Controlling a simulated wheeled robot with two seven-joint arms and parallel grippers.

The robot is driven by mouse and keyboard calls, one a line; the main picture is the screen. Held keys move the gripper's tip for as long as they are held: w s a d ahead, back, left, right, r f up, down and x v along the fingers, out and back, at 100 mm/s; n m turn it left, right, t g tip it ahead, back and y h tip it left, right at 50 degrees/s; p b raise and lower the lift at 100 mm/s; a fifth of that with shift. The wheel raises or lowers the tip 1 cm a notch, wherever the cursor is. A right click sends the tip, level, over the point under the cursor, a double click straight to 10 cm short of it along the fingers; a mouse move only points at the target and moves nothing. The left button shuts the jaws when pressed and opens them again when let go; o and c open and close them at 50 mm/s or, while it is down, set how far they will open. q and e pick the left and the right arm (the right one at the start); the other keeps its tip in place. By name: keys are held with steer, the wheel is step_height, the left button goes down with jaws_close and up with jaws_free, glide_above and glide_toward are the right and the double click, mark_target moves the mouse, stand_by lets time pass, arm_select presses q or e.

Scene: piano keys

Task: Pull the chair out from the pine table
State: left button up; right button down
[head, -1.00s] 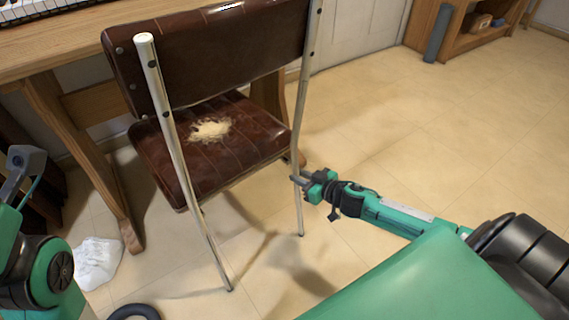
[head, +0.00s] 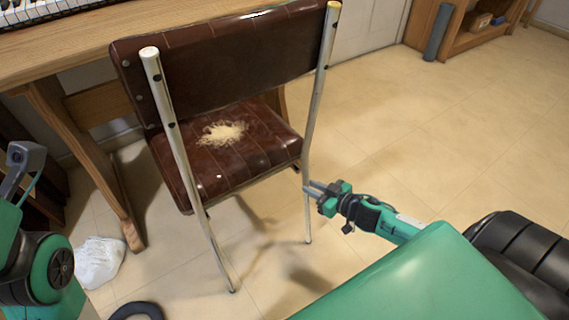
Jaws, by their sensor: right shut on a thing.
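The chair (head: 225,165) has a dark brown padded seat and backrest on metal tube legs. A patch of pale stuffing shows on its seat. It stands in front of the pine table (head: 75,50), with its backrest toward me. My right gripper (head: 310,188) is shut on the chair's right rear leg, below seat level. My left arm shows at the left edge; its gripper fingers cannot be made out clearly.
A keyboard (head: 40,10) lies on the table. A white crumpled bag (head: 98,262) and a dark ring-shaped thing (head: 137,311) lie on the floor at the lower left. A wooden shelf (head: 475,28) stands at the back right.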

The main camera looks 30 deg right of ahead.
steer(key=s+d+p, duration=0.1)
steer(key=s+p, duration=0.2)
steer(key=s, duration=0.5)
steer(key=shift+d+p, duration=0.3)
steer(key=shift+d, duration=0.1)
steer(key=shift+s, duration=0.1)
stand_by(0.4)
steer(key=c, duration=1)
jaws_free()
steer(key=s+d+p, duration=0.3)
steer(key=s+p, duration=0.1)
steer(key=s, duration=0.5)
steer(key=shift+s+p, duration=0.3)
